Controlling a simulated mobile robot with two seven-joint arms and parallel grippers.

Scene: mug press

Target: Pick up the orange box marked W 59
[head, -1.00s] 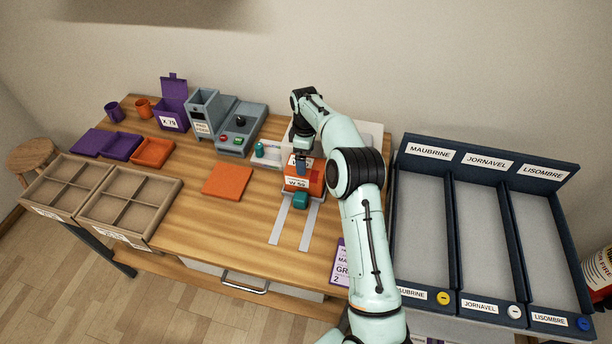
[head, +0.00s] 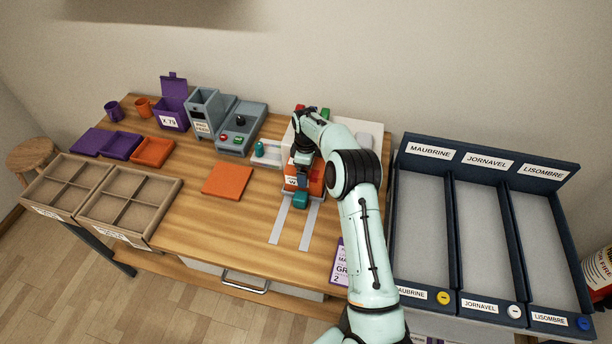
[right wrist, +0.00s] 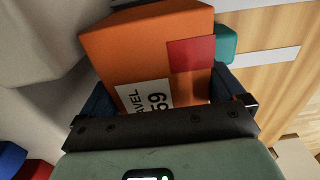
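The orange box (head: 317,187) stands at the back of the table, partly hidden behind my right gripper and arm. In the right wrist view the orange box (right wrist: 135,50) fills the space in front of the gripper; its white label reads "...AVEL" and "59", and a red patch sits beside the label. My right gripper (head: 302,178) is down at the box. In the right wrist view its dark fingers (right wrist: 160,90) are wide apart, one at each side of the box; firm contact is not clear. My left gripper is not in view.
A teal block (head: 301,200) is in front of the box, by two pale strips (head: 280,222). An orange mat (head: 227,181) lies to the left. A navy rack (head: 452,185) with three lanes stands right. Grey machines (head: 241,127) stand back left. The table's front middle is clear.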

